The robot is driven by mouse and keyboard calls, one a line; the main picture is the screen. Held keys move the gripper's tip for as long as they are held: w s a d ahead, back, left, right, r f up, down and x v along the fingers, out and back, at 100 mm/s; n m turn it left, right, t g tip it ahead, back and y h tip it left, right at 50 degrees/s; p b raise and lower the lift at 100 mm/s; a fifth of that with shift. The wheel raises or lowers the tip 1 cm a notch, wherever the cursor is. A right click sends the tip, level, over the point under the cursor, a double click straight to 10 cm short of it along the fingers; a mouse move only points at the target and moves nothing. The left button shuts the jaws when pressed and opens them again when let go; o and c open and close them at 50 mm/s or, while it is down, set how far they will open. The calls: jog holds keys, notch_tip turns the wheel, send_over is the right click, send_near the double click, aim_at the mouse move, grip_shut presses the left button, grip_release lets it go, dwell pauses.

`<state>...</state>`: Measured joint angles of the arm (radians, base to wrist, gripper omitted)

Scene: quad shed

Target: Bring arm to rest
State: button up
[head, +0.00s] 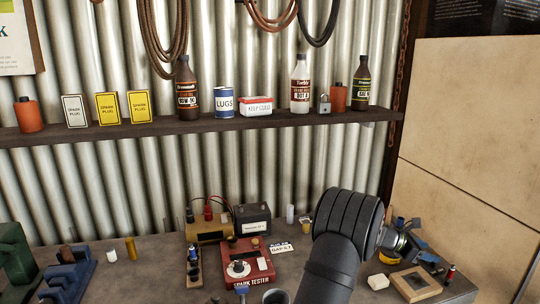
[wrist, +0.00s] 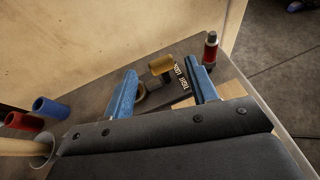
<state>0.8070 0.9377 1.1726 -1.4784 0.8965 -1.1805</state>
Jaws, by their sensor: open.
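My gripper (wrist: 163,88) shows in the wrist view with its two blue fingers apart and no object held between them. Beyond and between the fingers are a dark block with pale lettering (wrist: 181,84) and a yellow-brown cylinder (wrist: 161,65); I cannot tell the exact gap to them. In the head view my dark arm rises from the bottom and bends right, and my gripper (head: 420,242) is over the bench's right part, partly hidden by the wrist.
The bench (head: 140,276) holds a red spark tester (head: 247,262), a wooden tray (head: 415,284) and a dark red-banded bottle (wrist: 210,50). Blue (wrist: 50,107) and red (wrist: 23,121) cylinders are left in the wrist view. A shelf (head: 225,124) with bottles and boxes crosses the back wall.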

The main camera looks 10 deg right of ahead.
jog(key=v, duration=1.2)
jog(key=r+m, duration=0.1)
jog(key=m, duration=0.1)
jog(key=s+d+r+m+y, duration=0.1)
jog(key=r, duration=0.1)
jog(key=d+r+m, duration=0.1)
jog(key=m, duration=0.1)
jog(key=shift+s+d+r+m+g+y, duration=0.1)
jog(key=shift+s+r+m+g+y, duration=0.1)
jog(key=shift+r+m+g+y, duration=0.15)
